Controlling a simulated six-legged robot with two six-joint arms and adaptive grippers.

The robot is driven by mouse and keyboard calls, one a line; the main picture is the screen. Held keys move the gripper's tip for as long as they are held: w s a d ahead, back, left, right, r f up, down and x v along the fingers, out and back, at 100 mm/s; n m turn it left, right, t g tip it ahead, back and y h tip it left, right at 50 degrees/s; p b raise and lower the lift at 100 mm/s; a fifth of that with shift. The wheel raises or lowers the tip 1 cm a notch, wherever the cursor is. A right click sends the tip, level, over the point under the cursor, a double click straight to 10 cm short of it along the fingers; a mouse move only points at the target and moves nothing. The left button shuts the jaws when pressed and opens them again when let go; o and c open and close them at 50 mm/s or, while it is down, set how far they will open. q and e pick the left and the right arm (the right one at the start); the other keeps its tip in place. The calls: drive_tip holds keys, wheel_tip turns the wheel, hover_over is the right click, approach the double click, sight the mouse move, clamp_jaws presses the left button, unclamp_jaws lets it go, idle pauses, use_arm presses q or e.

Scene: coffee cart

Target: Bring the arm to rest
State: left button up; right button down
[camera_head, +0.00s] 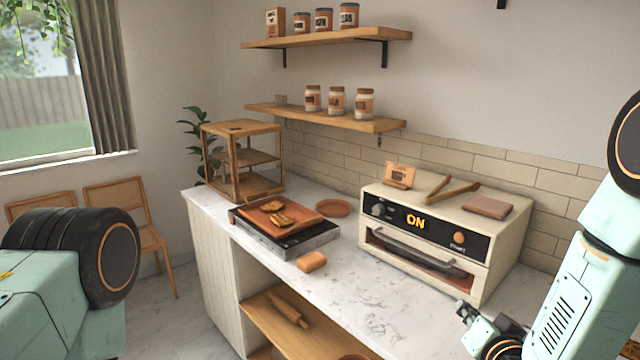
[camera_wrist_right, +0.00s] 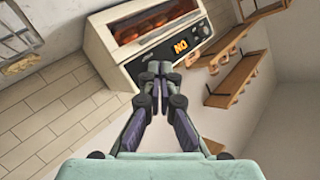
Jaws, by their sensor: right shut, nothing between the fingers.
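My right gripper (camera_head: 466,314) is low at the right of the head view, in front of the oven's right end and apart from it. In the right wrist view its two fingers (camera_wrist_right: 153,72) come together at the tips with nothing between them. My right arm rises from it along the right edge of the head view. My left arm shows at the lower left of the head view, but its gripper is out of frame.
A cream oven (camera_head: 482,225) with a lit "ON" display stands on the marble counter (camera_head: 365,300). Wall shelves (camera_head: 330,118) hold jars. The counter's front is mostly clear.

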drive_tip(key=s+a+f+n+g+y+b, duration=0.15)
drive_tip(key=s+f+g, duration=0.35)
drive_tip(key=f, duration=0.5)
drive_tip(key=s+a+f+n+g+h+b, duration=0.1)
drive_tip(key=s+f+n+g+b, duration=0.15)
drive_tip(key=s+f, duration=0.65)
drive_tip(key=s+a+f+n+g+b, duration=0.1)
drive_tip(key=s+f+g+b, duration=0.6)
drive_tip(key=s+f, duration=1.2)
drive_tip(key=s+n+b, duration=0.1)
drive_tip(key=s+b, duration=0.2)
drive_tip(key=b, duration=0.1)
drive_tip(key=shift+s+a, duration=0.15)
drive_tip(key=shift+a, duration=0.15)
